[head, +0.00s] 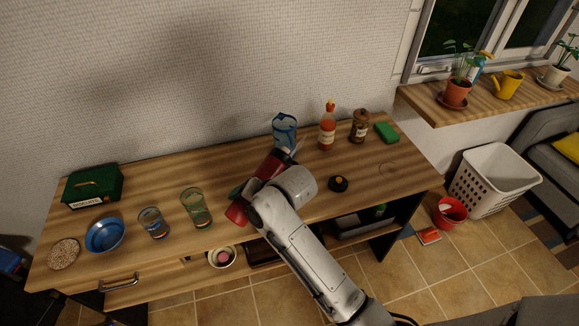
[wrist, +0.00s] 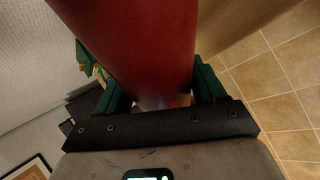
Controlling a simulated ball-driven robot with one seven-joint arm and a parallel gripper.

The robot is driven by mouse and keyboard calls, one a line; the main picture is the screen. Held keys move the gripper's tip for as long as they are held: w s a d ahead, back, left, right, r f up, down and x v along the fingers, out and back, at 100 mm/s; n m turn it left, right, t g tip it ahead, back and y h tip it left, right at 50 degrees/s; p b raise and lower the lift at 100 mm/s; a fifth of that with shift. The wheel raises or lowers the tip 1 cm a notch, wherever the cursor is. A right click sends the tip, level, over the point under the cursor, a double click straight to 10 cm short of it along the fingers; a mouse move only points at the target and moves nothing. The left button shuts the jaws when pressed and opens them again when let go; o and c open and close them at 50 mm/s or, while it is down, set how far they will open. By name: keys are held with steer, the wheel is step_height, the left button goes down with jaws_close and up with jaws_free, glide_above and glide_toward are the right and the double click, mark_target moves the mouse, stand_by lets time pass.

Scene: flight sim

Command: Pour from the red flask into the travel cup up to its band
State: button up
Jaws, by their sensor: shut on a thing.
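The red flask (head: 237,213) is in my gripper (head: 252,189), above the wooden table. It lies at a slant in the head view, one end up and right, the other down and left. In the wrist view the red flask (wrist: 135,40) fills the space between the green fingers of my gripper (wrist: 160,92), which press on both sides. My arm hides part of the flask and the table behind it. I cannot pick out the travel cup or its band for sure; a green-rimmed glass (head: 196,208) and a blue-rimmed glass (head: 153,222) stand left of the gripper.
A blue jug (head: 284,131), sauce bottle (head: 327,130), brown jar (head: 360,126) and green sponge (head: 387,132) stand at the back right. A small dark round piece (head: 338,184) lies right of my arm. A blue bowl (head: 105,236) and green box (head: 94,187) are left.

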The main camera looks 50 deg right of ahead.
steer(key=shift+r+y+p, duration=0.5)
steer(key=shift+r+p, duration=0.05)
steer(key=shift+r, duration=0.3)
stand_by(2.3)
steer(key=shift+d+r+m+y+p, duration=0.15)
steer(key=shift+d+m+y+p, duration=0.15)
steer(key=shift+y, duration=0.1)
stand_by(2.5)
